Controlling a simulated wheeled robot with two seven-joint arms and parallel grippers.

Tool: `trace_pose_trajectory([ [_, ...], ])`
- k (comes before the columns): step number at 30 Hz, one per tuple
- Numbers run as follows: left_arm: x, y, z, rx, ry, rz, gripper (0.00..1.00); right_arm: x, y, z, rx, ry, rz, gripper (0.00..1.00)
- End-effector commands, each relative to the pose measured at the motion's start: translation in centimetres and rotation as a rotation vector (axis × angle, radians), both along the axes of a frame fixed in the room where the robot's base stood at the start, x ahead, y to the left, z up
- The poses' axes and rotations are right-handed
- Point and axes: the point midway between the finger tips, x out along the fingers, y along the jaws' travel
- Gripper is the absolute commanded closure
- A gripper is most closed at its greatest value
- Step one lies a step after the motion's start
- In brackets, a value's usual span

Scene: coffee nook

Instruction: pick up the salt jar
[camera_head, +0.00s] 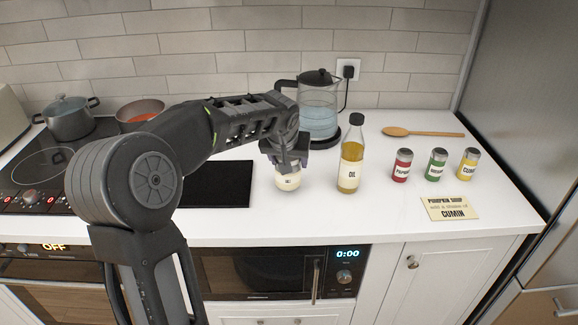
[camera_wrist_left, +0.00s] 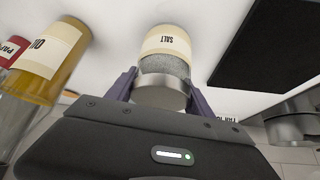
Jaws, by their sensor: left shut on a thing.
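The salt jar (camera_wrist_left: 165,62) has a cream label reading SALT, grey contents and a metal lid. In the head view the jar (camera_head: 288,181) is on or just above the white counter, left of the oil bottle; I cannot tell whether it touches. My left gripper (camera_head: 288,160) comes down over it from above and is shut on it. In the left wrist view the two fingers of my left gripper (camera_wrist_left: 162,92) lie on either side of the jar near its lid. The gripper hides the jar's top in the head view. My right gripper is not in view.
The oil bottle (camera_head: 351,160) stands close to the right. A kettle (camera_head: 320,108) is behind. A black mat (camera_head: 222,186) lies left.

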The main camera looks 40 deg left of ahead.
Motion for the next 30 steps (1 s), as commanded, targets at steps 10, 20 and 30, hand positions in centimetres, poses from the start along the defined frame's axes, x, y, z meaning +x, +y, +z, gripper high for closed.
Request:
trace_pose_trajectory([
  [10,0.1,-0.1,6.7,0.0,-0.007,-0.002,0.99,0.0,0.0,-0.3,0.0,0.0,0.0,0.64],
  [20,0.0,-0.1,8.6,-0.001,-0.003,-0.001,0.99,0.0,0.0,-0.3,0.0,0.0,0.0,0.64],
  [30,0.0,-0.1,8.5,-0.001,-0.003,-0.001,0.99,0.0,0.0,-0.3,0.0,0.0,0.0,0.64],
])
